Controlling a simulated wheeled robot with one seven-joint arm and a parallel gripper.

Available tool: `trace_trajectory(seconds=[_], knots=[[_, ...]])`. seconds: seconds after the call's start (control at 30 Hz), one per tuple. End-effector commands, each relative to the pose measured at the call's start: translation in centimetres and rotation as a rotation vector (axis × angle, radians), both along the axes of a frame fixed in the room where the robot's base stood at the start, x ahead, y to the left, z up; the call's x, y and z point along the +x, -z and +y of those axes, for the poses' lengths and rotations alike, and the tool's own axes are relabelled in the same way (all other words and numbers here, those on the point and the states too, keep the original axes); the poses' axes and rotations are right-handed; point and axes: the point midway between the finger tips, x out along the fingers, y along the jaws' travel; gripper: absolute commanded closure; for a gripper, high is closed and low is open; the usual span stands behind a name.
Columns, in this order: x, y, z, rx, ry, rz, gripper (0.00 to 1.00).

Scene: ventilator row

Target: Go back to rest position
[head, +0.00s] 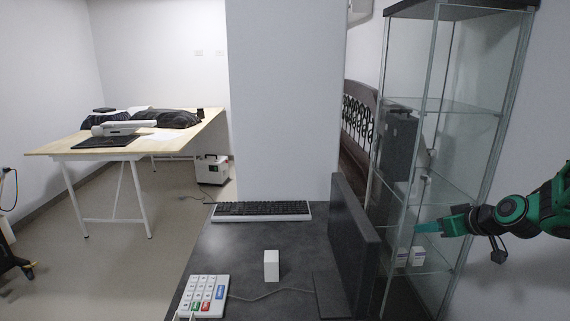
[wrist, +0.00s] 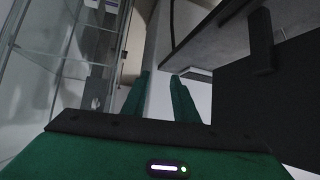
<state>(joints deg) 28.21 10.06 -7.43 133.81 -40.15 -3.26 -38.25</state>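My gripper (head: 432,227) is at the right of the head view, on my green and black arm that reaches in from the right edge. It points left and overlaps the glass cabinet (head: 440,105) in the picture; I cannot tell whether it is inside or in front of it. In the wrist view the two green fingers of my gripper (wrist: 162,95) stand apart with nothing between them.
A dark desk (head: 235,250) holds a keyboard (head: 262,211), a keypad (head: 203,295), a small white box (head: 271,266) and a monitor (head: 350,250). Small white boxes (head: 417,256) stand on a cabinet shelf. A wooden table (head: 75,145) is at the left, with open floor before it.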

Motion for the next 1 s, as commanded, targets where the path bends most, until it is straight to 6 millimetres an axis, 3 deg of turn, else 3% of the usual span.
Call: trace_trajectory(seconds=[0.27, 0.6, 0.7, 0.83, 1.0], knots=[[-12.0, 0.5, 0.1, -0.023, 0.158, 0.375, 0.73], [-29.2, -0.3, -0.5, 0.046, 0.539, 0.768, 0.73], [-33.2, -0.6, -0.2, 0.081, 0.641, 0.851, 0.73], [-36.5, -0.9, 0.2, 0.113, 0.728, 0.918, 0.73], [-37.7, -1.0, 0.3, 0.126, 0.763, 0.944, 0.73]])
